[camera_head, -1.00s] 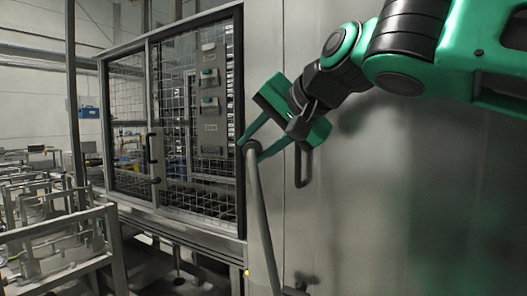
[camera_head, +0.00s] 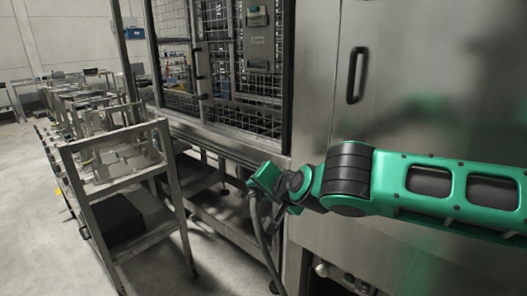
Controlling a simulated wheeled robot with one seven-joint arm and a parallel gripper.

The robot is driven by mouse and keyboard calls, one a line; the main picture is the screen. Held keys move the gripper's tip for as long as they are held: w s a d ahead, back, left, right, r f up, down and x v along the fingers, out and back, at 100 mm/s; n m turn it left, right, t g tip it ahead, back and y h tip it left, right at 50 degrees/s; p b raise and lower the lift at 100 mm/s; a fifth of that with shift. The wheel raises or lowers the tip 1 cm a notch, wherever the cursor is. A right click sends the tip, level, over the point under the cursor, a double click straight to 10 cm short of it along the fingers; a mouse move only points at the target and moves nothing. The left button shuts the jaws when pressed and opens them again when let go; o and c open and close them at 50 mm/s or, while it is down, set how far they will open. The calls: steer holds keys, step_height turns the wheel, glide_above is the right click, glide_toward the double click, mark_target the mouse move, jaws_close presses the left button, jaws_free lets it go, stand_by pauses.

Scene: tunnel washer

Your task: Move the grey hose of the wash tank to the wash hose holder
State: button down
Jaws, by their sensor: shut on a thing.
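My green and black gripper (camera_head: 254,184) is at the centre of the view, low beside the front corner of the steel cabinet. It is shut on the grey hose (camera_head: 262,238). The hose hangs down from the fingers and curves slightly right toward the bottom edge of the picture. Its top end is partly hidden by the gripper, and its lower end is out of view. I cannot make out the wash hose holder or tell which body is the wash tank.
A tall steel cabinet (camera_head: 315,80) with a black handle (camera_head: 357,75) stands close behind my arm. A wire-mesh enclosure (camera_head: 212,70) is to its left. A metal rack (camera_head: 120,165) stands at the left. The floor (camera_head: 40,235) at lower left is clear. Small fittings (camera_head: 322,269) show below the cabinet.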

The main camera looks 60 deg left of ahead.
steer(key=w+d+f+m+t+h, duration=0.1)
steer(key=w+d+f, duration=0.25)
steer(key=f, duration=0.85)
steer(key=w+d+f+m+t, duration=0.2)
steer(key=d+f, duration=0.2)
steer(key=f, duration=0.9)
steer(key=w+d+f+m+t+h, duration=0.1)
steer(key=w+d+f, duration=0.25)
steer(key=f, duration=0.85)
steer(key=w+d+f+m+t, duration=0.1)
steer(key=w+d+f, duration=0.2)
steer(key=d+f, duration=0.85)
steer(key=w+d+f+m+t, duration=0.1)
steer(key=w+d+f, duration=0.1)
steer(key=d+f, duration=1)
steer(key=w+a, duration=0.1)
steer(key=w, duration=0.7)
steer(key=shift+w+r+h, duration=0.25)
steer(key=shift+r+h, duration=0.15)
steer(key=shift+r, duration=0.05)
steer(key=shift+w, duration=0.15)
steer(key=shift+w+a, duration=0.2)
steer(key=shift+w, duration=0.6)
